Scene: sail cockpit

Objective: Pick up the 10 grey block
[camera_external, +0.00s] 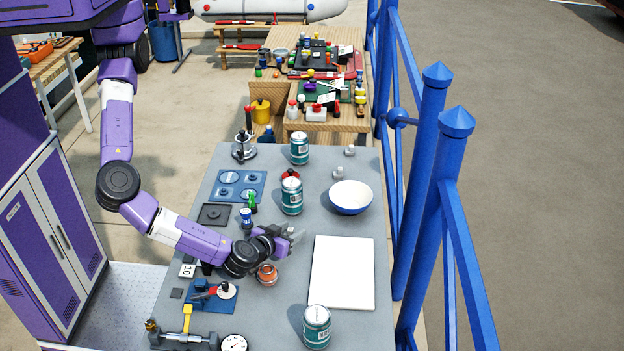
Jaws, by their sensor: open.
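A small pale block (187,270) marked "10" lies on the left side of the grey table, left of my wrist. Its top face with the number shows, and it looks more white than grey from here. My gripper (294,237) is open above the middle of the table, to the right of and farther back than the block. I see nothing between its fingers. My forearm passes just behind and to the right of the block.
Near the block are a dark square (176,293), a blue plate (212,295) with a red-handled part, and an orange-brown jar (267,274). Green cans (317,327), a bowl (350,197) and a white board (342,273) stand to the right. A blue railing (425,200) borders the right side.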

